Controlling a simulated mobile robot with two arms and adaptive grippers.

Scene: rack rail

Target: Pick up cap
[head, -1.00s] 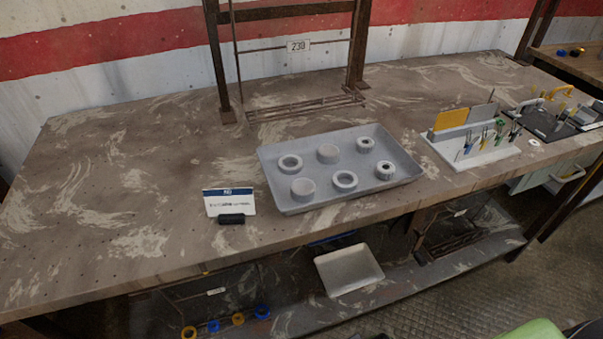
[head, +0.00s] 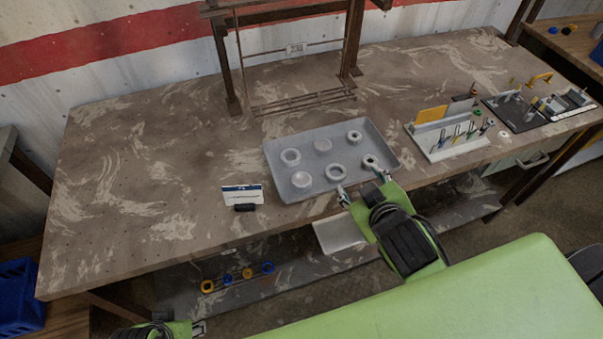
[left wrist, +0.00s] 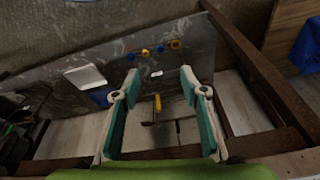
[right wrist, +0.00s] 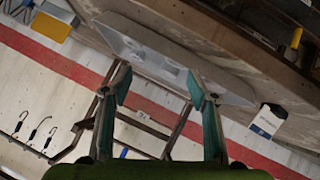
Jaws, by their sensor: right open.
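The grey tray (head: 283,190) lies on the bench and holds several round grey pieces. Two look like solid-topped caps (head: 301,180), one at the front left and one at the back middle (head: 322,145). The others have holes: rings (head: 290,157) and ridged pieces (head: 354,137). My right gripper (head: 361,184) is open and empty at the tray's front right edge, near the front-right ridged piece (head: 370,161). In the right wrist view its fingers (right wrist: 159,88) stand apart, with the tray's side (right wrist: 150,42) beyond. My left gripper (left wrist: 158,78) is open and empty, low before the bench.
A small card in a black holder (head: 243,196) stands left of the tray. A rack frame (head: 290,105) stands behind it. A white holder with upright tools (head: 450,145) is to the right. The bench's left side is clear. A white bin (head: 338,234) sits on the lower shelf.

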